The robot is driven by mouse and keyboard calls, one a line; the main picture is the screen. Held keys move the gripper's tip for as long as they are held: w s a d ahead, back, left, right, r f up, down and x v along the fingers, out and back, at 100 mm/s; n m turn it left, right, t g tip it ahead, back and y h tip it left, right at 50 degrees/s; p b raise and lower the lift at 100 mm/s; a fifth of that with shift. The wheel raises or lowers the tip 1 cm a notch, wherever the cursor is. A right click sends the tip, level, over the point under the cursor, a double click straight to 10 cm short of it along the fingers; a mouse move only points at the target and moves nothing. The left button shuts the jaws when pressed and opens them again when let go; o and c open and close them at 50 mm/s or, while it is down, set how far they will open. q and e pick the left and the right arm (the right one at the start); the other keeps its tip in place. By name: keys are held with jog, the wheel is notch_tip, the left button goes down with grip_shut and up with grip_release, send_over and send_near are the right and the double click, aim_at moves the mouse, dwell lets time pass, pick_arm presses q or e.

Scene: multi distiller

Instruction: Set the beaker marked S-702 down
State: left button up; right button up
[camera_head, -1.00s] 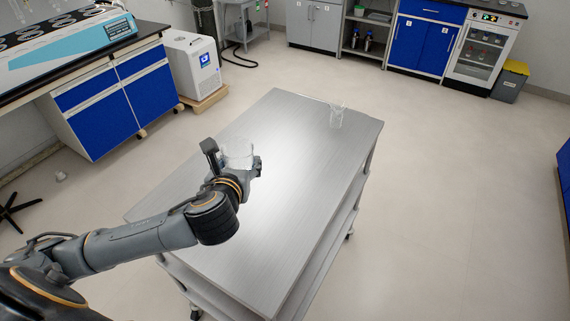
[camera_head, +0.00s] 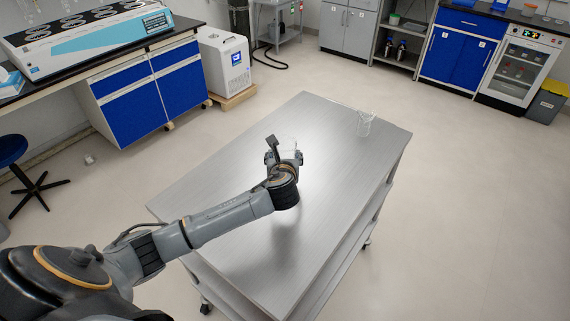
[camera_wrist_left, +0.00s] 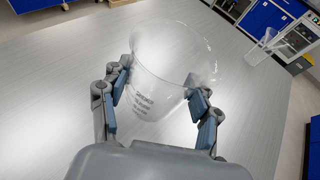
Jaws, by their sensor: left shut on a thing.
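A clear glass beaker (camera_wrist_left: 165,65) with dark printed text, too small to read, is in the left wrist view. It also shows, mostly hidden by my gripper, in the head view (camera_head: 291,145). My left gripper (camera_wrist_left: 160,98) is shut on the beaker, one finger on each side of its wall. In the head view the left gripper (camera_head: 284,158) is over the middle of the steel table (camera_head: 235,185). The beaker looks about upright. I cannot tell whether its base touches the tabletop. My right gripper is not in view.
Another clear glass vessel (camera_head: 364,124) stands near the table's far right corner, apart from the held beaker. The tabletop around the gripper is otherwise bare. A white boxy unit (camera_head: 224,62) and a blue-drawer bench (camera_head: 150,85) stand beyond the table at left.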

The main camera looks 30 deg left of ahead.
pick_arm(q)
jog(key=shift+w+f, duration=0.15)
jog(key=shift+f, duration=0.75)
jog(key=shift+w+f, duration=0.1)
jog(key=shift+f, duration=0.8)
jog(key=shift+f, duration=0.15)
jog(key=o, duration=1.3)
jog(key=shift+c, duration=0.2)
